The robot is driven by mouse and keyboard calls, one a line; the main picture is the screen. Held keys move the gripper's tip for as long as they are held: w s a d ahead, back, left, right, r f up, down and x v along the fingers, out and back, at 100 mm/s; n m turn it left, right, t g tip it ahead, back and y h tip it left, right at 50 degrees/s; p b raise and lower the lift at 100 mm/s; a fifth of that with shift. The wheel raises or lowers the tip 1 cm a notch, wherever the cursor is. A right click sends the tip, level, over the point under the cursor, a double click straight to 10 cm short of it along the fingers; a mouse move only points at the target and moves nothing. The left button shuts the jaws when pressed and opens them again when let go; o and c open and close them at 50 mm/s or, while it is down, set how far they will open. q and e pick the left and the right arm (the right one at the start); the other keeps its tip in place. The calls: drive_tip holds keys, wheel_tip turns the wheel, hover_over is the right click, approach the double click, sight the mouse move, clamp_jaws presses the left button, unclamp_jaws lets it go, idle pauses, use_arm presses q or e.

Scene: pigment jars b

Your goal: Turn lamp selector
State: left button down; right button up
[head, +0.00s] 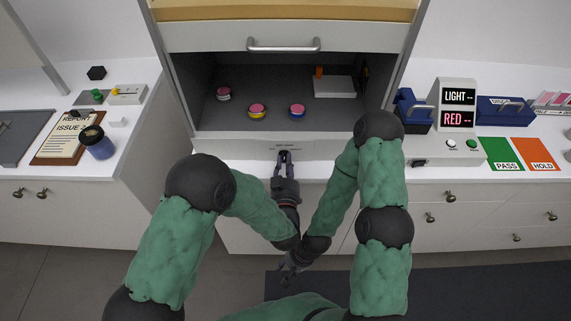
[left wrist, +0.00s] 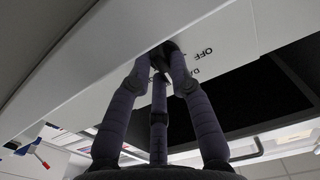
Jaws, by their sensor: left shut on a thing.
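The lamp selector (left wrist: 160,52) is a small dark knob on the white front panel (head: 235,147) below the open cabinet. It is mostly hidden between my fingers. In the left wrist view, printed letters reading OFF and a partly covered word starting with DA stand beside it. My left gripper (head: 284,157) is at the panel, its fingers closed on the knob; they also show in the left wrist view (left wrist: 162,62). Which setting the knob points to cannot be seen. My right gripper (head: 288,270) hangs low in front of the drawers, away from the panel; its fingers are too small and dark to read.
The open cabinet (head: 200,100) holds several pink-lidded jars (head: 257,110) and a white block (head: 334,87). A sign reading LIGHT and RED (head: 457,105) stands on the right counter. A clipboard (head: 63,145) and blue jar (head: 100,148) are on the left counter.

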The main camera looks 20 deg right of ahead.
use_arm(q)
drive_tip(key=shift+m, duration=1.2)
drive_tip(key=c, duration=1.1)
unclamp_jaws()
drive_tip(key=shift+f, duration=0.1)
drive_tip(key=shift+f, duration=0.1)
